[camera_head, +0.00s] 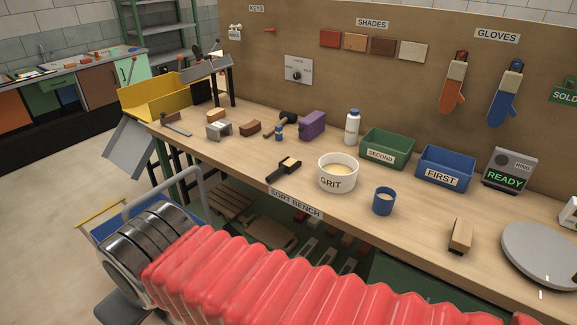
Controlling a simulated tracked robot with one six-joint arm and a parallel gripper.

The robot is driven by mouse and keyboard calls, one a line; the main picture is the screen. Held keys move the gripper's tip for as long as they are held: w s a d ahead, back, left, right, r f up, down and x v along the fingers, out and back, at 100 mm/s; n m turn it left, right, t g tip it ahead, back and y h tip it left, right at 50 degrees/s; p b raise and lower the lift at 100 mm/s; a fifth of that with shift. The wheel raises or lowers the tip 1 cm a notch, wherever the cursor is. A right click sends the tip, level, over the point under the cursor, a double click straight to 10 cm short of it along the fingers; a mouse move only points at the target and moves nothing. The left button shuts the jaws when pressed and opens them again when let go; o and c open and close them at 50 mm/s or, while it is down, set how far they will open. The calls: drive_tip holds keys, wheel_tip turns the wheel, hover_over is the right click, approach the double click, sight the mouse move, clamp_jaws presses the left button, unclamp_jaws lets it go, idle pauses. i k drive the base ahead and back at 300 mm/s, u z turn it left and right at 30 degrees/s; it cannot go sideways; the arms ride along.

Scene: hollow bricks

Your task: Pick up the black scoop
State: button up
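The black scoop (279,173) appears to be the small dark tool lying on the bench, left of the white GRIT tub (338,185). Its dark handle points to the lower left, and a tan patch shows at its upper right end; I cannot tell whether that is contents or part of the tool. It lies apart from the tub, near the bench's front edge. The tub holds pale material. My gripper is not in view, and nothing is seen touching the scoop. A red ribbed sleeve, which looks like part of my arm, fills the lower foreground.
A blue cup (383,201) stands right of the tub. Green SECOND (387,149) and blue FIRST (445,169) bins, a white bottle (353,127) and a purple block (312,125) stand behind. A mallet (285,119) and several bricks lie left. Bench surface around the scoop is clear.

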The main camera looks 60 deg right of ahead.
sight(283, 169)
drive_tip(key=z, duration=0.55)
drive_tip(key=i, duration=1.05)
drive_tip(key=z, duration=0.55)
